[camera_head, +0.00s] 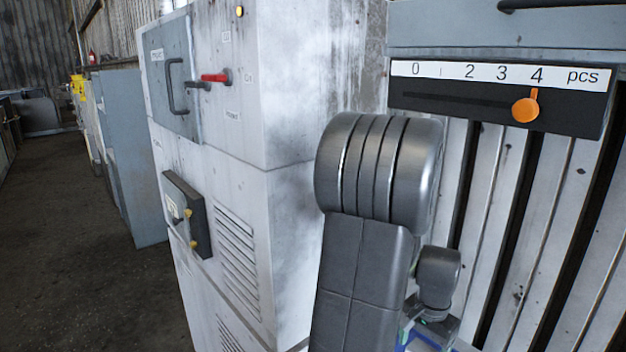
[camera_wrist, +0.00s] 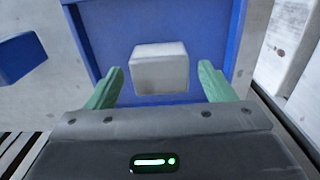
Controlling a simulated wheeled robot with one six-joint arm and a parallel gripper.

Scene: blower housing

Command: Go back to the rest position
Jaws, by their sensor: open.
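My gripper (camera_wrist: 160,88) shows in the wrist view with its two green fingers spread apart. A pale grey-white block (camera_wrist: 160,68) appears in the gap between the fingers. I cannot tell how far beyond the fingertips it is; no finger visibly touches it. The block is in or in front of a blue container (camera_wrist: 88,22), whose blue sides frame it left and right. In the head view my arm is folded at the lower right, and the gripper itself is hidden.
A white cabinet (camera_head: 300,80) with a red-handled switch (camera_head: 215,77) stands left of my arm. A slider panel (camera_head: 420,97) marked in pcs has its orange knob (camera_head: 525,108) near 4. Another blue object (camera_wrist: 20,58) is at left in the wrist view. Open floor (camera_head: 75,230) lies at far left.

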